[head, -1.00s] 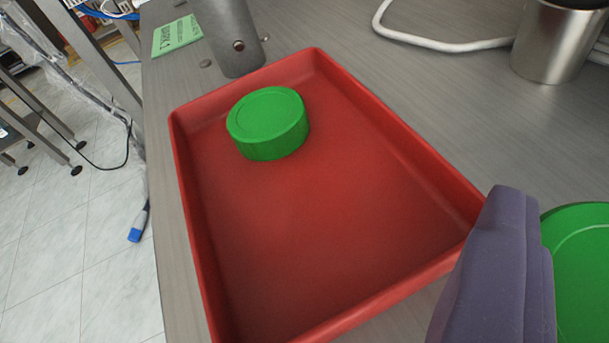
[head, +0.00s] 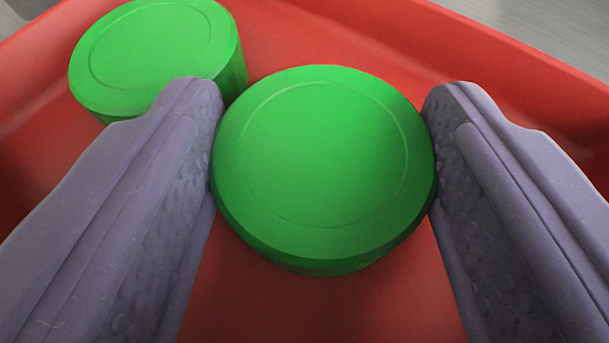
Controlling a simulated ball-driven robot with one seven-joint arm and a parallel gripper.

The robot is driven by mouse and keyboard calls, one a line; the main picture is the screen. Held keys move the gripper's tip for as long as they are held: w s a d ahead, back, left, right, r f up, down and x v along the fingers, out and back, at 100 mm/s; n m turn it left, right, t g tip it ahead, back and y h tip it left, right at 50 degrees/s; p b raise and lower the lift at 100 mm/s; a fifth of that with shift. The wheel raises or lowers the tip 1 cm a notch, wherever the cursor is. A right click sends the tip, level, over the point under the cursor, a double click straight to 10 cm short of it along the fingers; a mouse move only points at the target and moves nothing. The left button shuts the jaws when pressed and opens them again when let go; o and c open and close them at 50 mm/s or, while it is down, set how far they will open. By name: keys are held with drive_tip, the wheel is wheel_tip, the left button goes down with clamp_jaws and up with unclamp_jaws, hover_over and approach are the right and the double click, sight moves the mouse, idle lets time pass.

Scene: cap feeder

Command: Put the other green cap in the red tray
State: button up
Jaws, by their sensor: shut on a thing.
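A round green cap (head: 322,165) is between the two purple-grey fingers of my gripper (head: 325,150), which touch it on its left and right sides. My gripper is shut on this cap, over the floor of the red tray (head: 330,312). I cannot tell whether the cap's underside touches the tray floor. A second green cap (head: 155,52) sits in the tray at the upper left, just beyond my left finger, which hides a small part of it.
The tray's raised walls run along the top left and the right of the view. A strip of grey table (head: 550,25) shows at the top right. The tray floor between my fingers, below the held cap, is clear.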

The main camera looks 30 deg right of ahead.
drive_tip(key=shift+s+a+f+b, duration=0.1)
drive_tip(key=shift+s+f+b, duration=0.15)
drive_tip(key=shift+f+b, duration=0.4)
drive_tip(key=o, duration=0.7)
drive_tip(key=shift+s, duration=0.1)
drive_tip(key=shift+o, duration=0.2)
drive_tip(key=shift+r+p, duration=0.25)
drive_tip(key=shift+p, duration=0.15)
drive_tip(key=p+v, duration=0.1)
drive_tip(key=v, duration=0.3)
drive_tip(key=p+v, duration=0.1)
drive_tip(key=v, duration=0.3)
drive_tip(key=r+p+v, duration=0.1)
drive_tip(key=v, duration=0.2)
drive_tip(key=shift+a+r+p, duration=0.1)
drive_tip(key=shift+a+p, duration=0.15)
drive_tip(key=shift+p, duration=0.05)
